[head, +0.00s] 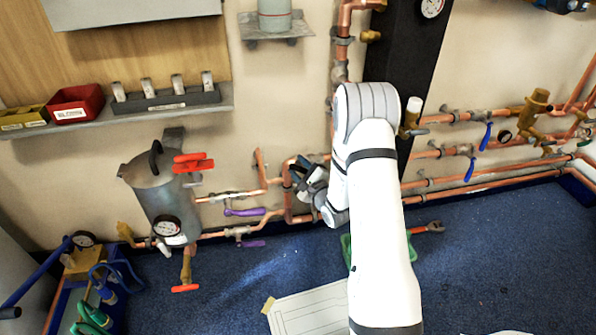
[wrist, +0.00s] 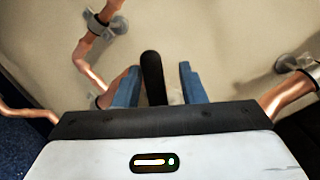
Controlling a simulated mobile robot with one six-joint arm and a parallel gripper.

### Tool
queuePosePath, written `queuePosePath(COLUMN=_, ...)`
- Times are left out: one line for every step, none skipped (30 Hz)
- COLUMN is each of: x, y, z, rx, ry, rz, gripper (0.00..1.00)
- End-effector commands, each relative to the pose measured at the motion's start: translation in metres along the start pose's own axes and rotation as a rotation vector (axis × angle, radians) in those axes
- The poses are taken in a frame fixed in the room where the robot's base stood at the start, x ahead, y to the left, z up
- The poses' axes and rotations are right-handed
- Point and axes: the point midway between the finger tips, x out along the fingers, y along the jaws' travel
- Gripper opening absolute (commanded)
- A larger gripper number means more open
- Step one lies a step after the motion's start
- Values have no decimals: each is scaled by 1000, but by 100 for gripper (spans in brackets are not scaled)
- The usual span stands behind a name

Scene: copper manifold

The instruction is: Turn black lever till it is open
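The black lever (wrist: 152,68) shows in the wrist view as an upright dark bar with a rounded end. My gripper (wrist: 157,72) is open, with one blue finger on each side of the lever. A gap shows between the lever and each finger, wider on the right. The lever's lower part is hidden behind the gripper body. In the head view my gripper (head: 302,176) is at the copper pipes on the wall, left of my white arm. I cannot make out the lever there.
Copper pipes (wrist: 92,76) run close to the gripper on both sides. A grey tank (head: 163,197) with red handles and purple levers (head: 245,212) stand to the left. Blue levers (head: 487,136) are on the right. Open blue floor (head: 490,250) lies at the lower right.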

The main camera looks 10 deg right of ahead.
Motion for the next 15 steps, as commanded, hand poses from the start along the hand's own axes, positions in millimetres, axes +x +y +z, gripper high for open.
queuePosePath(x=1, y=0, z=-1, rx=1, ry=2, rz=0, gripper=37)
queuePosePath(x=2, y=0, z=-1, rx=1, ry=3, rz=0, gripper=37)
queuePosePath(x=2, y=0, z=-1, rx=2, ry=3, rz=1, gripper=37)
queuePosePath(x=3, y=0, z=-1, rx=2, ry=4, rz=1, gripper=37)
queuePosePath(x=2, y=0, z=-1, rx=2, ry=4, rz=2, gripper=37)
queuePosePath(x=2, y=0, z=-2, rx=2, ry=5, rz=2, gripper=37)
queuePosePath(x=2, y=0, z=-2, rx=2, ry=5, rz=2, gripper=37)
queuePosePath(x=2, y=1, z=-2, rx=2, ry=5, rz=3, gripper=37)
queuePosePath(x=2, y=1, z=-2, rx=2, ry=6, rz=3, gripper=37)
queuePosePath(x=2, y=1, z=-2, rx=2, ry=6, rz=3, gripper=35)
queuePosePath(x=2, y=1, z=-2, rx=2, ry=6, rz=3, gripper=32)
queuePosePath(x=2, y=1, z=-2, rx=2, ry=6, rz=3, gripper=29)
queuePosePath(x=1, y=1, z=-2, rx=2, ry=7, rz=3, gripper=27)
queuePosePath(x=1, y=1, z=-2, rx=2, ry=7, rz=3, gripper=24)
queuePosePath(x=1, y=1, z=-2, rx=2, ry=7, rz=3, gripper=21)
